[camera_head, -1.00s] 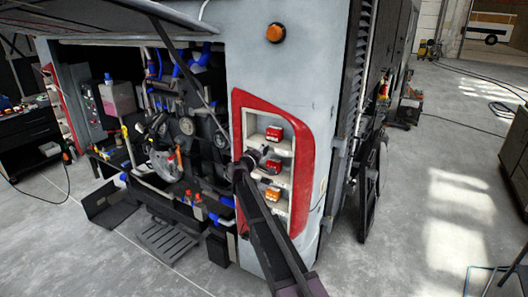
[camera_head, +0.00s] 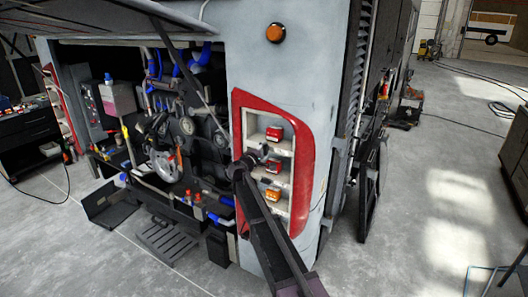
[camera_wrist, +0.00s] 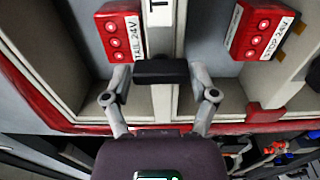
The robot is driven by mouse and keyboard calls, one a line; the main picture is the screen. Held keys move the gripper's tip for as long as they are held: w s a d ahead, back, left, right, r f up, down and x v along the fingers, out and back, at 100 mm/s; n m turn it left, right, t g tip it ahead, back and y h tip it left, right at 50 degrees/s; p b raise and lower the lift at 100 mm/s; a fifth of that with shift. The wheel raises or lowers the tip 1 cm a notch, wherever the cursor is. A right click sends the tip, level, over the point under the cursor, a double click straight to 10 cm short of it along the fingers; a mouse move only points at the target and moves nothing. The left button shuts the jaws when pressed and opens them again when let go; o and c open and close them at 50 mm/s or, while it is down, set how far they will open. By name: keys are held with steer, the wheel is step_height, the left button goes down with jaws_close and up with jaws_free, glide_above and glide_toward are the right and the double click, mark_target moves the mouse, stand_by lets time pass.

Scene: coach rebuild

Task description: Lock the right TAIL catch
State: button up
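The red TAIL 24V lamp (camera_wrist: 121,34) sits in a pale bay at the upper left of the wrist view. In the head view it appears to be the top red lamp (camera_head: 274,134) in the red-framed housing. My gripper (camera_wrist: 161,71) lies across the pale divider between the TAIL and STOP lamps. Its dark fingertips meet with no visible gap and no object shows between them. A white label with a "T" (camera_wrist: 160,12) is on the divider, cut off by the picture edge. I cannot pick out the right TAIL catch; my fingertips cover part of the divider.
The red STOP 24V lamp (camera_wrist: 262,28) is in the bay to the right in the wrist view. An orange lamp (camera_head: 272,196) is lowest in the housing. The red frame (camera_head: 309,160) surrounds the bays.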

steer(key=shift+o, duration=0.6)
steer(key=shift+s, duration=0.1)
steer(key=shift+s, duration=0.1)
steer(key=v, duration=1.1)
steer(key=shift+s+a, duration=0.25)
steer(key=shift+s, duration=0.1)
